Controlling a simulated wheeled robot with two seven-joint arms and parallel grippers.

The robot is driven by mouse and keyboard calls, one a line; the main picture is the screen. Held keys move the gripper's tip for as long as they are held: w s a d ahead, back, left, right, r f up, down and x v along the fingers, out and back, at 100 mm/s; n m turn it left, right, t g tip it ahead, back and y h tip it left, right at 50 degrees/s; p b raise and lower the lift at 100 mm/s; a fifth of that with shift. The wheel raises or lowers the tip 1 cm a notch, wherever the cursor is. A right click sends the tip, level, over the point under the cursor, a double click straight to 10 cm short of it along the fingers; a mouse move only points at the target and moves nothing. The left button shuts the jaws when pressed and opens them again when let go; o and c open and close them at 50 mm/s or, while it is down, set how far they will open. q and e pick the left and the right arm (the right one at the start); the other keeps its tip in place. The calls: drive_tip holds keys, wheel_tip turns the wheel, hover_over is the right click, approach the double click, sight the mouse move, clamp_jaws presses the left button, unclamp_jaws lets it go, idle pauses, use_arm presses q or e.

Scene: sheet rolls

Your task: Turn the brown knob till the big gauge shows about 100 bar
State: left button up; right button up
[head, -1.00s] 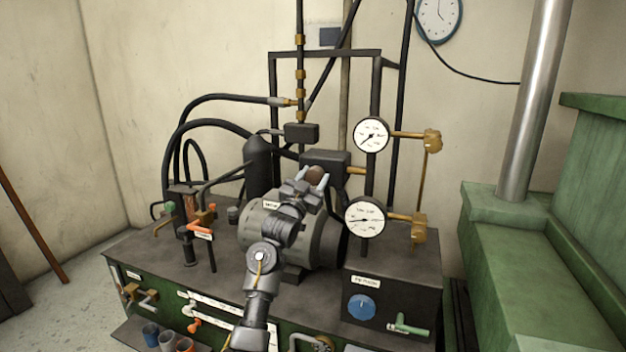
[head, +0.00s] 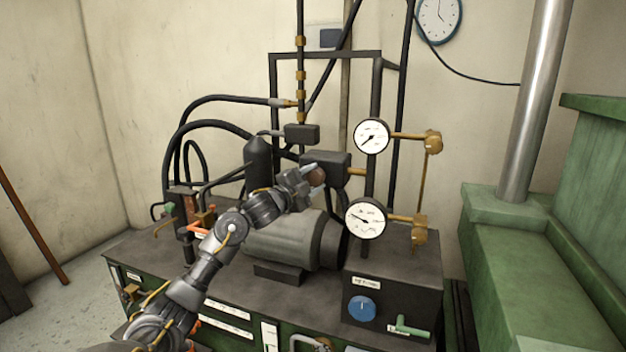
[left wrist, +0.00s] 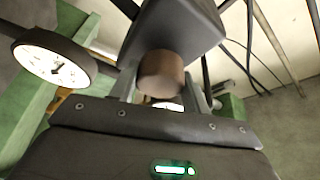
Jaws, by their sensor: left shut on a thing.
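The brown knob (head: 318,174) sits on the front of a dark block (head: 328,165) above the motor. My left gripper (head: 315,178) is shut on it, with a finger on either side. The left wrist view shows the knob (left wrist: 161,73) close up between the fingers. The larger, lower gauge (head: 365,218) has a white face, and its needle points left and slightly up; its numbers are too small to read. A smaller gauge (head: 371,136) above it has its needle pointing down-left. A gauge face (left wrist: 54,66) also shows at left in the left wrist view. My right gripper is out of view.
The grey motor (head: 285,238) lies under my left forearm. A blue knob (head: 362,308) and a green-handled valve (head: 408,327) are on the front box. Black hoses and an orange-handled valve (head: 200,222) stand to the left. A green machine (head: 520,250) stands at right.

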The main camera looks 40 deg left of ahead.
use_arm(q)
drive_tip(key=shift+m+g, duration=0.6)
drive_tip(key=shift+m, duration=1.1)
drive_tip(key=o, duration=1)
